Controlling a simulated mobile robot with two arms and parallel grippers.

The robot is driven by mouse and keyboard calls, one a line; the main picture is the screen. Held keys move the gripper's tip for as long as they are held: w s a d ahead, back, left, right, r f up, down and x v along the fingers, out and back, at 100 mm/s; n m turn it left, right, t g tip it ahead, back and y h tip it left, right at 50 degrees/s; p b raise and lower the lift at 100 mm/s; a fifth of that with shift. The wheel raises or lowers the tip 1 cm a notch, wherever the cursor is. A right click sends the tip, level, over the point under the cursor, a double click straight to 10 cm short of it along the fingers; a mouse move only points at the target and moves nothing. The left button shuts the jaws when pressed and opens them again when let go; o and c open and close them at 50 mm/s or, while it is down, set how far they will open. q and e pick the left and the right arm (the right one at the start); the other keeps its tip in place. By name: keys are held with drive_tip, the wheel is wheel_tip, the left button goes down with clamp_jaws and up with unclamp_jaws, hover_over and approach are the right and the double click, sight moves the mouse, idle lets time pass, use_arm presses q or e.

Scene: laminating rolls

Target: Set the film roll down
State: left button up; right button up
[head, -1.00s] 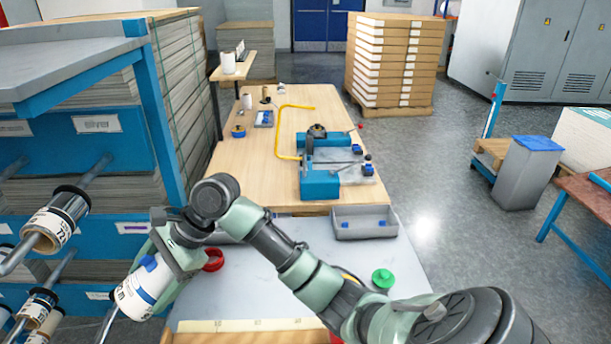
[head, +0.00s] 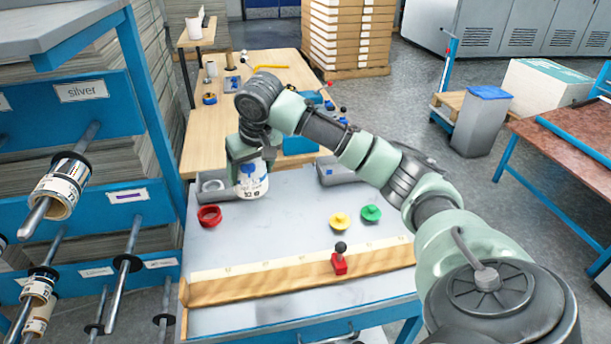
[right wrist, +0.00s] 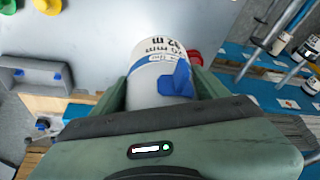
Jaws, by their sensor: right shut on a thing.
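The film roll (head: 254,184) is white with dark print and a blue tab. My right gripper (head: 248,162) is shut around it at the far left part of the grey-topped table (head: 290,215). The roll looks roughly upright; I cannot tell from the head view whether it touches the tabletop. In the right wrist view the roll (right wrist: 152,62) sits between the two fingers of my right gripper (right wrist: 158,85), with its blue tab (right wrist: 175,80) facing the camera. My left gripper is not in view.
A red ring (head: 209,216), a yellow knob (head: 340,221) and a green knob (head: 371,213) lie on the tabletop. A wooden rail (head: 300,274) with a red block (head: 339,262) runs along the front. Other rolls (head: 62,180) hang on rack pegs at left. The table's middle is clear.

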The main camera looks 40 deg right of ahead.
drive_tip(key=shift+s+d+f+p, duration=0.1)
drive_tip(key=shift+d+f+p, duration=0.2)
drive_tip(key=shift+f, duration=3)
drive_tip(key=shift+d+f+p, duration=0.15)
drive_tip(key=shift+f+p, duration=0.25)
drive_tip(key=shift+f, duration=2.85)
drive_tip(key=shift+s+d+f+p, duration=0.1)
drive_tip(key=shift+d+f+p, duration=0.2)
drive_tip(key=shift+f, duration=3)
drive_tip(key=o, duration=1.7)
drive_tip(key=shift+a, duration=0.15)
drive_tip(key=shift+o, duration=0.2)
drive_tip(key=v, duration=1.2)
drive_tip(key=shift+b, duration=0.35)
drive_tip(key=shift+s+f, duration=0.1)
drive_tip(key=shift+s, duration=0.05)
